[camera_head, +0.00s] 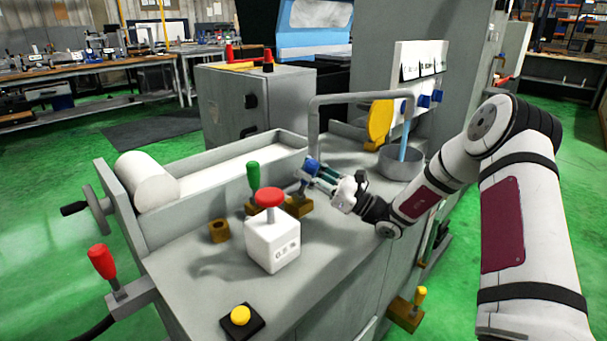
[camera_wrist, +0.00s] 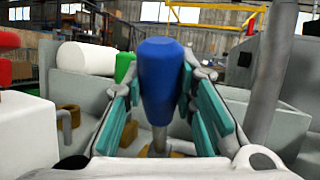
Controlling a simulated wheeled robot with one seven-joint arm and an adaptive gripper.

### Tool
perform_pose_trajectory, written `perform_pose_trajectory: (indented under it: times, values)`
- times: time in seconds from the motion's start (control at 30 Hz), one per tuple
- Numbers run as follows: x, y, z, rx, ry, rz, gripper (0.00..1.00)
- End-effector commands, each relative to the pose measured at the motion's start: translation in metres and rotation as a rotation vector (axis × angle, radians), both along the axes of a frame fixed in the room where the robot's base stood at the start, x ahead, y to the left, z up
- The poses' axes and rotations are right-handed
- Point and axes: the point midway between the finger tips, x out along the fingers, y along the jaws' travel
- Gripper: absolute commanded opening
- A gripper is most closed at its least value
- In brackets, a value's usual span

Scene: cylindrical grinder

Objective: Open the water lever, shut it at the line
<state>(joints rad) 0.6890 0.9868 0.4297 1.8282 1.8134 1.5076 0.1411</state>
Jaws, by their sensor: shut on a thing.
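The blue-handled water lever (camera_head: 308,167) stands on a brown base on the machine bed, left of the grey pipe. My gripper (camera_head: 318,172) is shut on its blue handle. In the wrist view the handle (camera_wrist: 160,75) stands upright between my teal finger pads (camera_wrist: 172,105). The arched grey pipe (camera_head: 357,97) ends above a round grey container (camera_head: 400,166). A blue stream of water (camera_head: 404,142) runs from the pipe end down into the container. The water level and any line inside the container are too small to tell.
A white block with a red knob (camera_head: 273,244) stands in front, with a green-handled lever (camera_head: 253,178) behind it. A yellow oval part (camera_head: 379,122) is beside the pipe. A yellow button (camera_head: 240,316) sits near the front edge. A white roller (camera_head: 147,182) lies at left.

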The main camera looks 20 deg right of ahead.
Motion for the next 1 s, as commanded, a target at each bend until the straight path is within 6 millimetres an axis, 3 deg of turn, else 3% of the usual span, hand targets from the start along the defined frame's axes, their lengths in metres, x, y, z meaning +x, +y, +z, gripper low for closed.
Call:
perform_pose_trajectory:
  times: [0.3, 0.33, 0.4, 0.43, 0.77, 1.0]
  values:
    - [-0.001, 0.000, -0.001, 0.007, -0.012, 0.000, 0.00]
    - [-0.001, 0.000, -0.001, 0.007, -0.012, 0.000, 0.27]
    - [-0.001, 0.000, -0.001, 0.006, -0.011, 0.000, 0.43]
    - [-0.001, 0.000, -0.001, 0.006, -0.011, 0.000, 0.46]
    - [-0.002, -0.002, -0.001, 0.007, -0.011, -0.001, 0.46]
    - [-0.020, -0.024, -0.013, 0.007, -0.008, -0.005, 0.46]
